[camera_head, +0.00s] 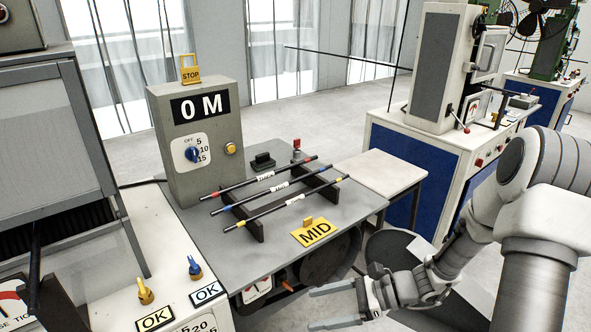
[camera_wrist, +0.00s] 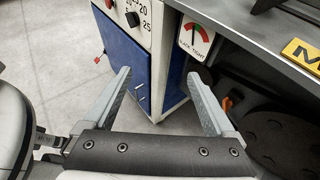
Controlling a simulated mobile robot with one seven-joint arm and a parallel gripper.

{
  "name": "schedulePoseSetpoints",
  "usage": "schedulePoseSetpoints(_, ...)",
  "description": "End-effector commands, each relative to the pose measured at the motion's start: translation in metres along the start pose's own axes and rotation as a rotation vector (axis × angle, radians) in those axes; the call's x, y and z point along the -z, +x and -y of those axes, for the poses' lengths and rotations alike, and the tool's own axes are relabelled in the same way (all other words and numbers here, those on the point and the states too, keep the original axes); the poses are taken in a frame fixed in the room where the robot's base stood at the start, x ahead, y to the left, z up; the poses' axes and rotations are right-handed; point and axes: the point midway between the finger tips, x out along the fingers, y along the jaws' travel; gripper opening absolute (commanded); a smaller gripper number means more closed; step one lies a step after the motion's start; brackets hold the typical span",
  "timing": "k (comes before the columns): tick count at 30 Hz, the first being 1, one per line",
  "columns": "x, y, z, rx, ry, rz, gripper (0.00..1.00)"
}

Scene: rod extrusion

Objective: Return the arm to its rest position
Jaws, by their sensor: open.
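My gripper (camera_head: 338,306) is at the lower middle of the head view, low in front of the grey table (camera_head: 356,226). Its two fingers are spread with nothing between them. In the wrist view my gripper (camera_wrist: 160,100) also shows open and empty, with the floor and a blue-sided cabinet (camera_wrist: 122,62) beyond the fingertips. My arm (camera_head: 500,225) is bent and comes in from the right side of the head view.
Several black rods with coloured bands (camera_head: 262,177) lie on a rack on the grey table. A grey 0 M box (camera_head: 196,140) stands behind. A white-and-blue machine (camera_head: 425,160) stands at right, near my arm.

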Motion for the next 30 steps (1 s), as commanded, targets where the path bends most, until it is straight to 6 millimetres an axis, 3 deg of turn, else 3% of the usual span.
schedulePoseSetpoints(3, -0.02, -0.009, -0.014, -0.073, -0.159, -0.11, 0.9)
schedulePoseSetpoints(14, -0.067, -0.043, -0.056, -0.276, -0.616, -0.428, 0.9)
schedulePoseSetpoints(30, -0.128, -0.112, -0.106, -0.499, -1.265, -0.907, 0.9)
